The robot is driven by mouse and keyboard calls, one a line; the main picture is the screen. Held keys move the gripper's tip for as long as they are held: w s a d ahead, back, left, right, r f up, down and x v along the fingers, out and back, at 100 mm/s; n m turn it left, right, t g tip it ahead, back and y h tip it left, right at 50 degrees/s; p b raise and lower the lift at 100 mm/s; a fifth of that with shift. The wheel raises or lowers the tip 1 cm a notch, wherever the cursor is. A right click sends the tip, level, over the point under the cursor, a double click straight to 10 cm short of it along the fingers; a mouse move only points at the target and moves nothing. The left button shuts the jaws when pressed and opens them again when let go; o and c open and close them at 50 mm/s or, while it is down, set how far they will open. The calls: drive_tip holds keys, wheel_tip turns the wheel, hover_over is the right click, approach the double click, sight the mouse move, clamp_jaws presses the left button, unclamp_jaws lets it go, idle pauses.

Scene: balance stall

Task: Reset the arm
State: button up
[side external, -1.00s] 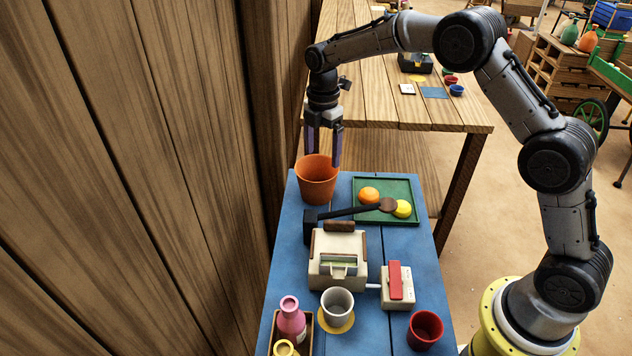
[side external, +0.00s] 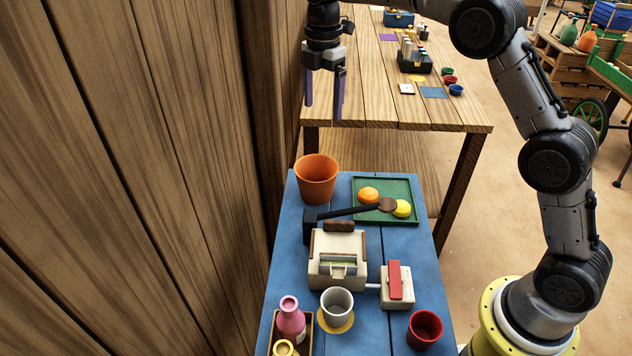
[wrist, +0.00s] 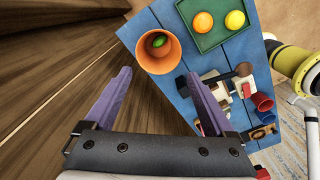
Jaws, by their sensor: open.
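My gripper (side external: 324,95) hangs in the air above the far end of the blue table, its two purple fingers apart with nothing between them. It also shows in the wrist view (wrist: 162,90), open and empty. Below it stands an orange pot (side external: 317,180), upright and apart from the fingers. In the wrist view a green object (wrist: 157,41) lies inside the pot (wrist: 172,63).
The blue table (side external: 290,235) holds a green tray (side external: 410,217) with an orange and a yellow ball, a black hammer, a cream machine, a red-lever box, cups and bottles. A wooden wall (side external: 130,180) runs close on the left. A wooden table (side external: 390,110) stands behind.

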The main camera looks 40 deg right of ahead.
drive_tip(key=s+r+t, duration=0.2)
drive_tip(key=s+r, duration=0.5)
drive_tip(key=r, duration=0.5)
drive_tip(key=s+d+r+m+t, duration=0.1)
drive_tip(key=s+r+m+t, duration=0.2)
drive_tip(key=s, duration=1)
drive_tip(key=s+f+m, duration=1.3)
drive_tip(key=s+m, duration=0.3)
drive_tip(key=shift+s+d+f+t, duration=0.15)
drive_tip(key=shift+d+f+t, duration=0.15)
drive_tip(key=shift+f, duration=0.1)
